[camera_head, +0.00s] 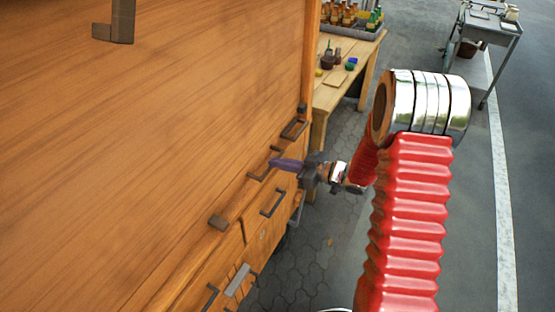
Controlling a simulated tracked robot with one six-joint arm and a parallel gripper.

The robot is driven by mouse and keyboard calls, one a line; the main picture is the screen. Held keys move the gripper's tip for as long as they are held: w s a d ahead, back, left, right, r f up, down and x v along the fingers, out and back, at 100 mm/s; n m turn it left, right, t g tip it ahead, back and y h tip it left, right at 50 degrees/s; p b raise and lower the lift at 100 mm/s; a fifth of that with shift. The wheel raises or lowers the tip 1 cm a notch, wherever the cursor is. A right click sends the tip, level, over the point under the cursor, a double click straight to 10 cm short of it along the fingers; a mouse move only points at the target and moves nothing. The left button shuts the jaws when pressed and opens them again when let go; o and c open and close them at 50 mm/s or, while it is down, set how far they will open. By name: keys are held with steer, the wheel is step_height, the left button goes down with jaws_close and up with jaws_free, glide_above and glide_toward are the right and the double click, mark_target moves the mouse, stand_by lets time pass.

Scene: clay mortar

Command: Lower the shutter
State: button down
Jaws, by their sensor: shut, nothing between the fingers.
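A large flat wooden panel (150,130), which looks like the shutter, fills the left of the head view. A dark bracket-shaped handle (122,24) sits on it at the top left. Along the panel's lower edge is a ledge with a dark handle (257,175), another dark handle (294,130) farther back and a small dark block (218,222). My gripper (274,163) is shut and empty, its purple fingers pointing left towards the ledge. The fingertips overlap the handle in the picture; I cannot tell whether they touch it.
Drawers with dark handles (272,203) lie below the ledge. A wooden table (338,92) with a crate of bottles (350,28) and small pots stands behind. A grey metal cart (492,30) is at the top right. The paved ground on the right is clear.

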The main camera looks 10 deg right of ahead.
steer(key=shift+s+d+f, duration=0.1)
steer(key=shift+s+f, duration=0.05)
steer(key=shift+f, duration=0.45)
steer(key=shift+s, duration=0.1)
steer(key=r+v, duration=0.1)
steer(key=v, duration=0.8)
steer(key=shift+d, duration=0.3)
steer(key=shift+r, duration=0.15)
